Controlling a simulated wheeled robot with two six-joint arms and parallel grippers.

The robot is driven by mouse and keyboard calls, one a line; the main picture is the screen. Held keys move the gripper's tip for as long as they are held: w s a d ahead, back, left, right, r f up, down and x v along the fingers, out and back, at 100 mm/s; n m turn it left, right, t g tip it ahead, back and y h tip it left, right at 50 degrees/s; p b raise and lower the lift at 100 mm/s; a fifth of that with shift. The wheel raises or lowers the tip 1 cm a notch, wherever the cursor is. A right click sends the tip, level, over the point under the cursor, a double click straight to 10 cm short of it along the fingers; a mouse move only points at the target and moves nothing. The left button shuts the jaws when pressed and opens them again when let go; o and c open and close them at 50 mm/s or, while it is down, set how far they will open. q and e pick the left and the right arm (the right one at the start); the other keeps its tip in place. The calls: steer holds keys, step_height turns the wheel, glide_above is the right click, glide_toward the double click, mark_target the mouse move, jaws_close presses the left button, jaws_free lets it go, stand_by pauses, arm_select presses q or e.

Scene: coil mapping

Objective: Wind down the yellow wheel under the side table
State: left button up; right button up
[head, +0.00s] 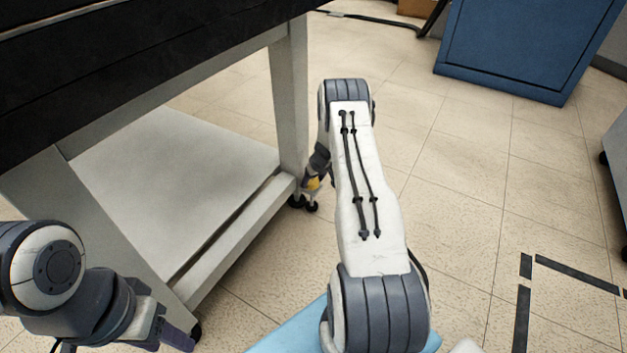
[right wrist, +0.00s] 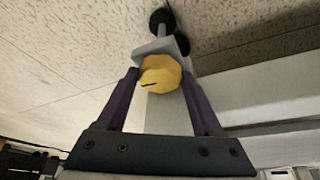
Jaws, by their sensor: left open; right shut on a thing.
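The side table has a black top (head: 130,75) and pale legs with a lower shelf (head: 185,185). The yellow wheel (right wrist: 161,75) is a faceted knob beside a pale table leg (right wrist: 168,115), just by a black caster (right wrist: 163,20). My right gripper (right wrist: 160,77) has its two dark fingers on either side of the wheel, shut on it. In the head view only a small yellow patch of the wheel (head: 313,183) shows, the rest covered by my right arm. My left gripper (head: 172,328) is open and empty near the table's near leg.
A blue cabinet (head: 525,45) stands at the back right. A grey unit with casters (head: 618,150) is at the right edge. A black cable (head: 370,17) lies on the far floor. A light blue thing (head: 295,335) lies below my right arm.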

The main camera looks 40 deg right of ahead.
steer(key=o, duration=1.4)
steer(key=shift+c, duration=0.2)
steer(key=p+v, duration=0.3)
steer(key=v, duration=0.7)
steer(key=shift+r, duration=0.2)
steer(key=shift+s, duration=0.1)
